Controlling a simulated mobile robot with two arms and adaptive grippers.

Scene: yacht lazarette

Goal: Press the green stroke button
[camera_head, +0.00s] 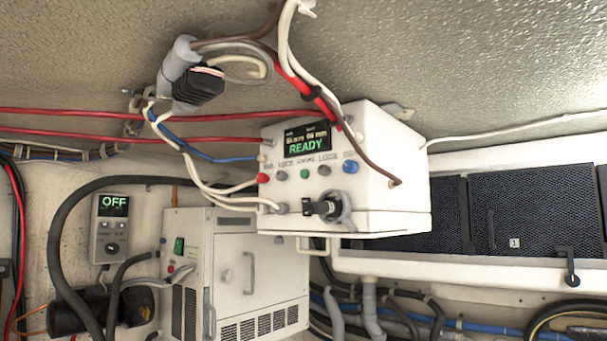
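The green stroke button (304,174) is a small round button on the front of a white control box (405,215) mounted high in the middle of the view. It sits in a row with a red button (262,178), grey buttons on either side of it and a blue button (351,167). The display (307,143) above the row reads READY in green. A black knob or plug (322,208) sits below the row. Neither of my grippers shows in the head view.
A brown cable (372,160) and red and white cables hang across the box's top and right part. A white cabinet (240,270) stands below. A grey controller (110,228) reading OFF is at the left. Dark panels (520,205) lie to the right.

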